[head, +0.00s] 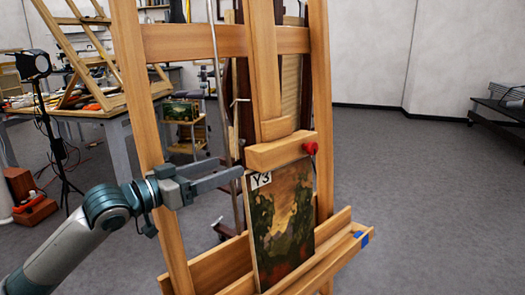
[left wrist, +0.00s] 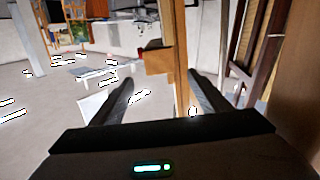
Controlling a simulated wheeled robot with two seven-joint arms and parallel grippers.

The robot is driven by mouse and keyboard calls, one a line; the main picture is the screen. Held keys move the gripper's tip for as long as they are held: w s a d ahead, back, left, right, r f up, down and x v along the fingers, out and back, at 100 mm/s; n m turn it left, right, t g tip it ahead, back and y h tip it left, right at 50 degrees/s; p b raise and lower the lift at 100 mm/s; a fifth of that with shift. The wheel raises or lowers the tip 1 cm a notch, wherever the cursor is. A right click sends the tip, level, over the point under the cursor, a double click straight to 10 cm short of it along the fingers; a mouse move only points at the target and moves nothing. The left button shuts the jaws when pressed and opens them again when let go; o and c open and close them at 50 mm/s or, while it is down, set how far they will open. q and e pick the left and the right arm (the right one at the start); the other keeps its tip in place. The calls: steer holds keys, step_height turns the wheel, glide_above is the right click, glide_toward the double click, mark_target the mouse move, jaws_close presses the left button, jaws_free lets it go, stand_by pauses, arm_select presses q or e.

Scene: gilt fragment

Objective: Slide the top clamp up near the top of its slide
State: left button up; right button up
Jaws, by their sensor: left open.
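The top clamp (head: 282,150) is a wooden block with a red knob (head: 311,148) at its right end, on the middle slide (head: 263,65) of a wooden easel. It sits at the top edge of a painting (head: 283,222) with a "Y3" label, low on the slide. My left gripper (head: 236,168) is open, its fingers pointing at the clamp's left end from the left and slightly below. It looks empty; contact cannot be told. In the left wrist view the open fingers (left wrist: 160,82) have a wooden upright (left wrist: 181,60) and a wooden block (left wrist: 157,61) beyond them.
The easel's left upright (head: 146,130) stands close behind my left gripper, and a thin metal rod (head: 218,90) rises beside the slide. The easel's ledge (head: 330,255) carries the painting.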

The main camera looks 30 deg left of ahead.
mark_target(252, 156)
arm_select(q)
steer(key=p+x, duration=0.2)
steer(key=x, duration=0.3)
steer(key=p+x, duration=0.2)
steer(key=x, duration=0.4)
steer(key=shift+w+d+r, duration=0.2)
steer(key=shift+w, duration=0.05)
steer(key=shift+p+x, duration=0.4)
steer(key=shift+x, duration=0.5)
arm_select(e)
steer(key=s+d+r+g, duration=0.1)
steer(key=s+r, duration=0.3)
steer(key=s, duration=0.1)
steer(key=shift+d, duration=0.2)
arm_select(q)
steer(key=shift+s+f, duration=0.1)
steer(key=shift+f, duration=0.05)
steer(key=shift+c, duration=0.6)
